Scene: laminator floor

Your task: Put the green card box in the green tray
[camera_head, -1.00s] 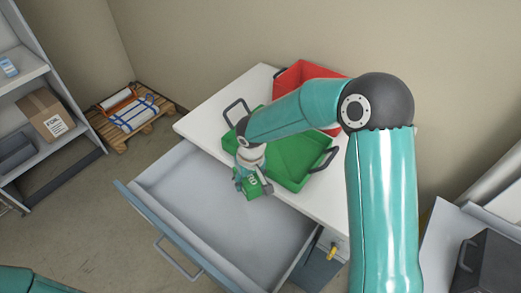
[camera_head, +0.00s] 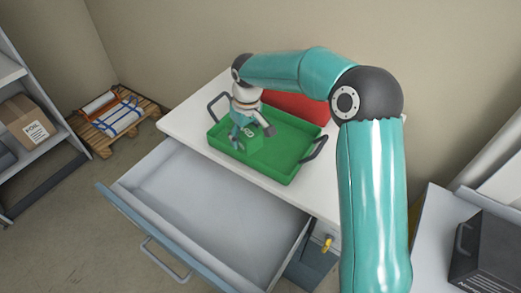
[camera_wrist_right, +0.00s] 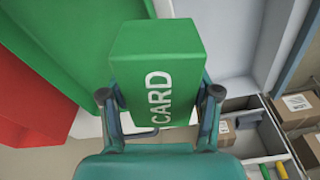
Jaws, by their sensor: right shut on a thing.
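The green card box (camera_head: 248,144) is held by my right gripper (camera_head: 252,130) over the left part of the green tray (camera_head: 281,172) in the head view. In the wrist view, the box (camera_wrist_right: 155,60) with white CARD lettering sits between the two fingers of my right gripper (camera_wrist_right: 160,95). The tray (camera_wrist_right: 65,35) fills the upper left there. I cannot tell whether the box touches the tray floor. The tray has dark handles at both ends and stands on the white cabinet top. My left gripper is out of view.
A red tray (camera_head: 298,106) stands behind the green one, partly hidden by my arm. Below the cabinet top, a grey drawer (camera_head: 205,205) is pulled open and looks empty. A shelf with a cardboard box (camera_head: 27,122) and a pallet (camera_head: 118,122) are at the left.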

